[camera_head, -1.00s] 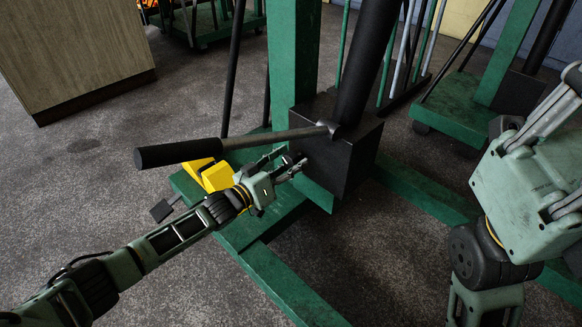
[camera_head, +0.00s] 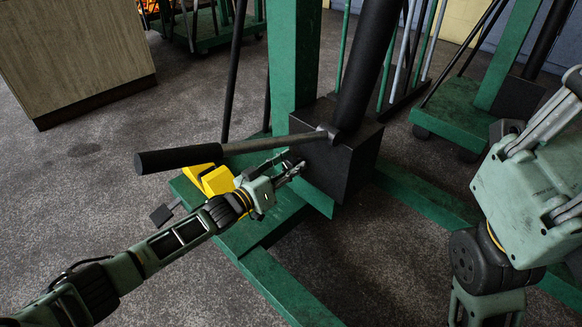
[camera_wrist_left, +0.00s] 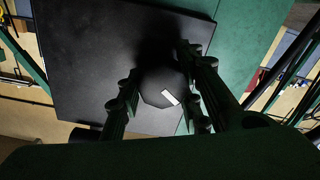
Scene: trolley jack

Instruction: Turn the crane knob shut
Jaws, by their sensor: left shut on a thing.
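The crane knob (camera_wrist_left: 158,86) is a small dark many-sided knob with a white mark on its face. It sticks out of the side of the black block (camera_head: 338,160) at the foot of the crane. My left gripper (camera_head: 291,168) is at the near left face of this block. In the left wrist view its two fingers (camera_wrist_left: 161,92) stand on either side of the knob and are shut on it. In the head view the fingers mostly hide the knob. My right gripper (camera_head: 540,175) is at the right edge, away from the crane, with its fingertips out of frame.
A long lever with a black grip (camera_head: 180,158) reaches left from the block, just above my left gripper. A yellow part (camera_head: 216,180) sits on the green base (camera_head: 285,285). A wooden cabinet (camera_head: 80,50) stands at the back left. Floor is clear at the left.

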